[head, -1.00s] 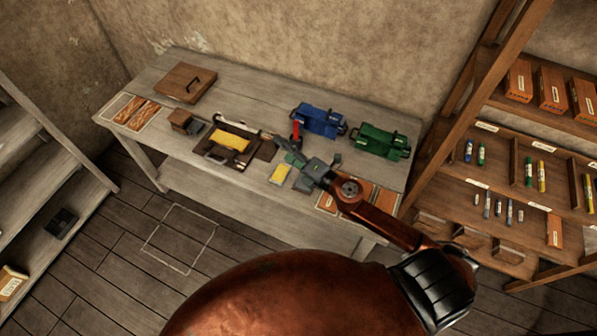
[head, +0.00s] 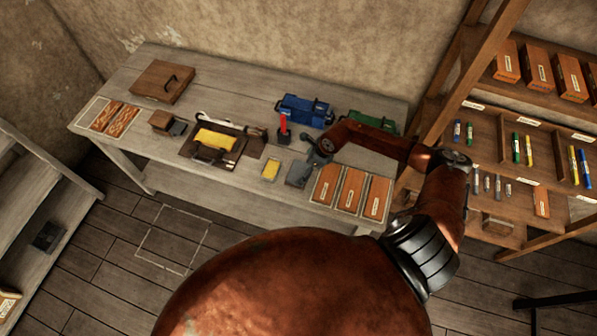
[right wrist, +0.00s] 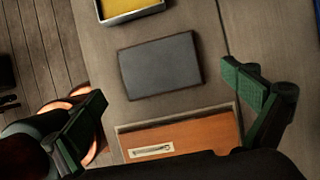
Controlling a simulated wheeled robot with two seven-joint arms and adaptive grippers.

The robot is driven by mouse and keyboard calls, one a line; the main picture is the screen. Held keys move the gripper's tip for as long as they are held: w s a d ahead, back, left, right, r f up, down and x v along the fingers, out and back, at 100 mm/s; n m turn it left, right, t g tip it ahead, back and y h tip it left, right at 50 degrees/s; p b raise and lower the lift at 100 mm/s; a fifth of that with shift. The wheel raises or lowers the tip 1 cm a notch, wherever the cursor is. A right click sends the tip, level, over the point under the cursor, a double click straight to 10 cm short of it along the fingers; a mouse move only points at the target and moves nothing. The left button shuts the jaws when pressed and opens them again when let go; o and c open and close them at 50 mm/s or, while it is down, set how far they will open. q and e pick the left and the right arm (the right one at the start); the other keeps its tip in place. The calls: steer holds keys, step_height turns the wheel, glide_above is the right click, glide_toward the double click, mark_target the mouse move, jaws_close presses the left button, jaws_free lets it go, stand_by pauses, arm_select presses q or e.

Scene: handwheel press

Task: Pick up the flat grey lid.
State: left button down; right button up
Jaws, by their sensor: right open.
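The flat grey lid (head: 299,174) lies flat on the workbench, between a small open tin with yellow contents (head: 271,170) and the labelled brown boxes. It shows whole in the right wrist view (right wrist: 160,65) as a dark grey rectangle. My right gripper (head: 316,156) is just above and behind the lid in the head view. In the right wrist view its two green fingers (right wrist: 168,90) are wide apart and empty, with the lid lying beyond the gap between them, untouched. My left gripper is not in view.
Three brown boxes (head: 351,192) lie near the bench's right front. A red-handled tool (head: 284,129), a blue case (head: 305,110) and a green case (head: 372,122) stand behind. A press-like fixture with a yellow piece (head: 215,139) is left.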

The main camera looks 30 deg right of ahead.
mark_target(299, 172)
steer(key=shift+p+x, duration=0.35)
steer(key=shift+x, duration=1.5)
steer(key=shift+a, duration=0.1)
steer(key=shift+c, duration=0.4)
steer(key=c, duration=1.2)
steer(key=shift+r, duration=0.1)
